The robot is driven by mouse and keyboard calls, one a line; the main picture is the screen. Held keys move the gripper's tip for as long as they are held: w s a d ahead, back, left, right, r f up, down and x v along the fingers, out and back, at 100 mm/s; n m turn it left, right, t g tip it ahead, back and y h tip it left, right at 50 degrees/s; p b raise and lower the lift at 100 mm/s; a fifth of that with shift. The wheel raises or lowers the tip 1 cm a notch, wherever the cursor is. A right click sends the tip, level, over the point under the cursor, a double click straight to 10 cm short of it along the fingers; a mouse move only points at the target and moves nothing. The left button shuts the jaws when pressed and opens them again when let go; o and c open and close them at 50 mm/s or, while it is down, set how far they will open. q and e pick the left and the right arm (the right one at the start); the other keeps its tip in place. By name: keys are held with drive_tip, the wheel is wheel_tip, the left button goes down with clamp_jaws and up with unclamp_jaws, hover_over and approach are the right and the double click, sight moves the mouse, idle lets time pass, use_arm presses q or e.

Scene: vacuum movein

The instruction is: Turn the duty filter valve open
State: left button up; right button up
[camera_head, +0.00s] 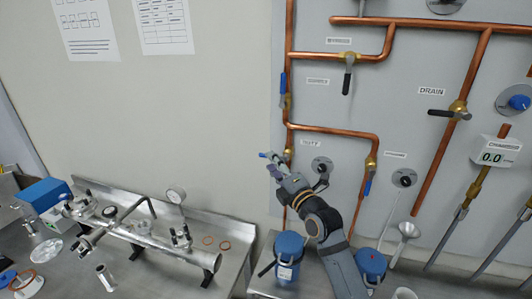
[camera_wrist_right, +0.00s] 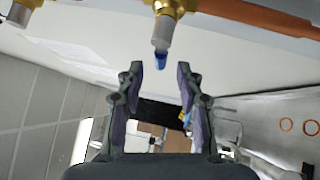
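The duty valve (camera_head: 288,156) is a brass fitting on a copper pipe, left of the DUTY label (camera_head: 310,143). Its lever has a blue end (camera_head: 263,155) that points out to the left. My right gripper (camera_head: 271,166) is at this lever, just below it in the head view. In the right wrist view the right gripper (camera_wrist_right: 159,70) has its two fingers apart. The lever's blue part (camera_wrist_right: 160,51) shows between and just beyond the fingertips, below the brass body (camera_wrist_right: 170,6). I cannot tell whether a finger touches it. My left gripper is not in view.
Other valves are near: a blue-handled one above (camera_head: 284,84), another at right (camera_head: 368,185), and a black-handled drain valve (camera_head: 458,110). A blue-lidded canister (camera_head: 289,246) stands below. A steel manifold (camera_head: 150,238) lies on the bench at left.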

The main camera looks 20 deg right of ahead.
drive_tip(key=p+x, duration=0.1)
drive_tip(key=x, duration=0.3)
drive_tip(key=shift+w+r, duration=0.1)
drive_tip(key=shift+w, duration=0.25)
drive_tip(key=c, duration=0.7)
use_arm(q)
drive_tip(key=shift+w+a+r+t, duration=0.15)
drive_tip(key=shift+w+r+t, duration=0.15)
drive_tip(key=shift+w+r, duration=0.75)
use_arm(e)
clamp_jaws()
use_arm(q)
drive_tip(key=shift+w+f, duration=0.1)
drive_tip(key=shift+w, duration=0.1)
